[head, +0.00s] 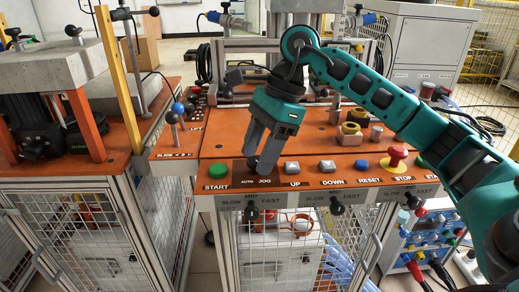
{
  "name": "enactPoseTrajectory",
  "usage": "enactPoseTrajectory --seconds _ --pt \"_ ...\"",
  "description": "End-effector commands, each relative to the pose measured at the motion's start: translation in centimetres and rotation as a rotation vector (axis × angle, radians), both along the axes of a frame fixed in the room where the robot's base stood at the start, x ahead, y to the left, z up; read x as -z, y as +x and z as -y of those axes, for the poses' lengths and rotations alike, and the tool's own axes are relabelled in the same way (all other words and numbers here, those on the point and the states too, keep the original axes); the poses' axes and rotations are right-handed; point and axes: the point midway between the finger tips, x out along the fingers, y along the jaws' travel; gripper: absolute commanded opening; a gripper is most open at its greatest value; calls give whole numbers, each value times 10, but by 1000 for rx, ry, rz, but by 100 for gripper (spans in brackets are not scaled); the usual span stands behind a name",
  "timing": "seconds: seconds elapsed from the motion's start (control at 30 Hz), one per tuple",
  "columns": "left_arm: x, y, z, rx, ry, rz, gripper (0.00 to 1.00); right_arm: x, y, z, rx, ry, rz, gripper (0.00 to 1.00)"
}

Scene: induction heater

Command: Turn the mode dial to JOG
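The mode dial (253,162) is a small dark knob on the front strip of the orange control panel, by the AUTO and JOG labels (257,182). My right gripper (260,165) reaches down over it from the teal arm. Its grey fingertips are at the dial and partly cover it. I cannot tell whether they are shut on it or only around it. The dial's pointing direction is hidden. My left gripper is not in view.
A green START button (218,172) sits left of the dial. UP (292,168) and DOWN (327,166) buttons and a red STOP button (396,156) are to the right. Black SLOW/FAST knobs (252,212) stick out from the front edge below.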

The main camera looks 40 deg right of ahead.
Motion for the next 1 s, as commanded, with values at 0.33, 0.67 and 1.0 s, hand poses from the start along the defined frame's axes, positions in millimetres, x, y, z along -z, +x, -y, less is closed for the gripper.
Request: enactPoseTrajectory --seconds 0.33,0.67,1.0 --pt "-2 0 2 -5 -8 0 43 -5 0 2 1 0 1 59" --pt "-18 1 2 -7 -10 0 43 -66 -3 26 3 1 3 59" --pt "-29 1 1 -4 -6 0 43 -115 -7 46 1 1 1 59"
